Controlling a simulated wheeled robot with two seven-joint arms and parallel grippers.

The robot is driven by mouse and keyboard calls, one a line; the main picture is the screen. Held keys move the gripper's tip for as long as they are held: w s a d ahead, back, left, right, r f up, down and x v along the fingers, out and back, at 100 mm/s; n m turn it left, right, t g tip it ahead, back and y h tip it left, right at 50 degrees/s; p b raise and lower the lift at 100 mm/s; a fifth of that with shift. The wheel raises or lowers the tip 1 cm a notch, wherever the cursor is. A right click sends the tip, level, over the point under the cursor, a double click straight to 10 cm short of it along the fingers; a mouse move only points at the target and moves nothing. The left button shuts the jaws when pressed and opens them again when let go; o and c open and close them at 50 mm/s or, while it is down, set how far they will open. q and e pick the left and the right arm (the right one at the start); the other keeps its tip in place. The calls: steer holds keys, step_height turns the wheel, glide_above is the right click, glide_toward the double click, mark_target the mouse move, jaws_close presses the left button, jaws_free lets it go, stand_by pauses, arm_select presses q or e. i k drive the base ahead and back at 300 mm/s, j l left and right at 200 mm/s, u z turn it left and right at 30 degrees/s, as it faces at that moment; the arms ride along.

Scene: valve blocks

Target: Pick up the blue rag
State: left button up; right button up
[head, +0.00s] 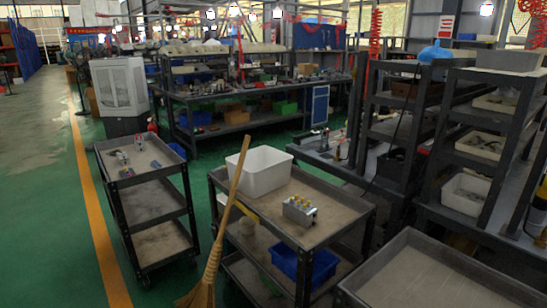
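A crumpled bright blue item (435,51), which looks like the blue rag, lies on top of the dark shelf rack (402,100) at the back right. It is small in the head view, so I cannot be sure that it is cloth. Neither of my grippers shows in the head view.
A middle cart (335,226) holds a white bin (259,172) and a grey valve block (299,210). A broom (212,262) leans against it. A left cart (141,178) carries small blocks. An empty-topped cart (440,282) stands front right. Green floor is free at left.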

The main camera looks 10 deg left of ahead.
mark_target(156, 164)
steer(key=i+j+z, duration=0.4)
steer(key=j, duration=1.3)
steer(key=j+z, duration=0.4)
steer(key=j, duration=1.3)
